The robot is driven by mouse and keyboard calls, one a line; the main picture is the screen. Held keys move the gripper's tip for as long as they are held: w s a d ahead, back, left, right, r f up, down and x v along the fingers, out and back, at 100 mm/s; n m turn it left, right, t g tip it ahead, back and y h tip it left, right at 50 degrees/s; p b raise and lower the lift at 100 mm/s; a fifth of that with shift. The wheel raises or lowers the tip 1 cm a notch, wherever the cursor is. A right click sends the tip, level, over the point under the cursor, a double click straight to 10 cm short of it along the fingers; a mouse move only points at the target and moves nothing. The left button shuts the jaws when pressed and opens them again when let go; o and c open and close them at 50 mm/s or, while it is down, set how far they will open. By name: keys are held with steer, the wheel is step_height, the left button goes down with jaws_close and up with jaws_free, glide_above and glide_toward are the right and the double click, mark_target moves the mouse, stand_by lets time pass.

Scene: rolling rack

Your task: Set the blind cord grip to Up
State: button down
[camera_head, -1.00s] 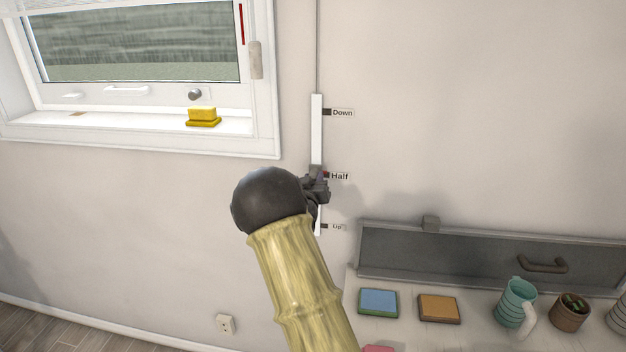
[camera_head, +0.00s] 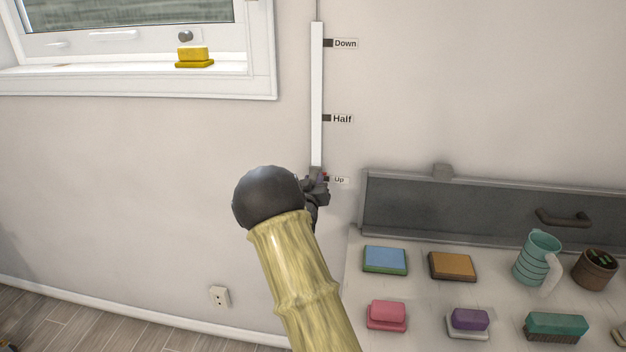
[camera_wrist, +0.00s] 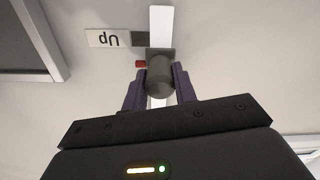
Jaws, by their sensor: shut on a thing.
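A white vertical track (camera_head: 317,95) on the wall has labels Down (camera_head: 345,44), Half (camera_head: 342,119) and Up (camera_head: 339,180), top to bottom. My gripper (camera_head: 318,188) is at the track's lower end, level with the Up label. In the wrist view, my gripper (camera_wrist: 159,88) has a finger on each side of the grey cord grip (camera_wrist: 159,75) and is shut on it. In the head view, my gripper hides most of the grip.
A window sill (camera_head: 150,84) with a yellow sponge (camera_head: 194,57) is at upper left. At right, a white counter (camera_head: 420,290) holds several sponges, a teal mug (camera_head: 538,258) and a brown pot (camera_head: 595,269) before a grey panel (camera_head: 470,212). The wall left of the track is clear.

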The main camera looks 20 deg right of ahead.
steer(key=shift+a+f+b, duration=0.1)
steer(key=shift+f+b, duration=0.75)
steer(key=shift+f, duration=0.95)
steer(key=c, duration=1.1)
jaws_free()
steer(key=b+v, duration=0.2)
steer(key=v, duration=1.5)
steer(key=shift+a, duration=0.2)
steer(key=shift+s, duration=0.15)
